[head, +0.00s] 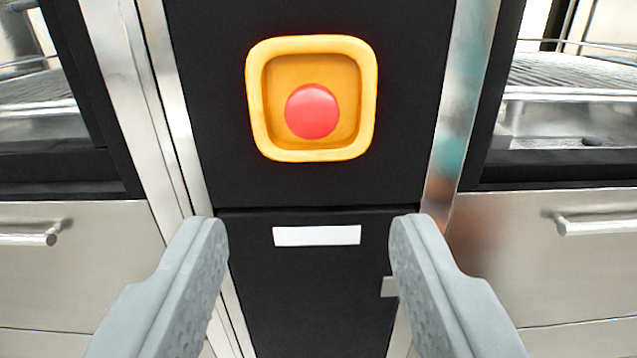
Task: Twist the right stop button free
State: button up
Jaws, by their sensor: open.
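A round red stop button (312,111) sits inside a yellow square recessed housing (369,75) on a black panel. The housing is in the upper middle of the head view. My gripper (308,225) is open and empty, with its two grey fingers wide apart at the lower left and lower right. The fingertips show lower in the picture than the button and do not touch it. No other stop button shows in this view, so I cannot tell from it which one is the right one.
A white label (317,236) is on the black panel below the housing. Metal posts flank the panel. Steel drawers with bar handles (598,224) (30,236) stand on both sides, below washer openings with wire racks (575,75). The space between my fingers is clear.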

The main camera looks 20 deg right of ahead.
aim_at(312, 117)
jog(key=x, duration=1.7)
jog(key=shift+d+f, duration=0.1)
jog(key=shift+f, duration=0.1)
jog(key=c, duration=0.7)
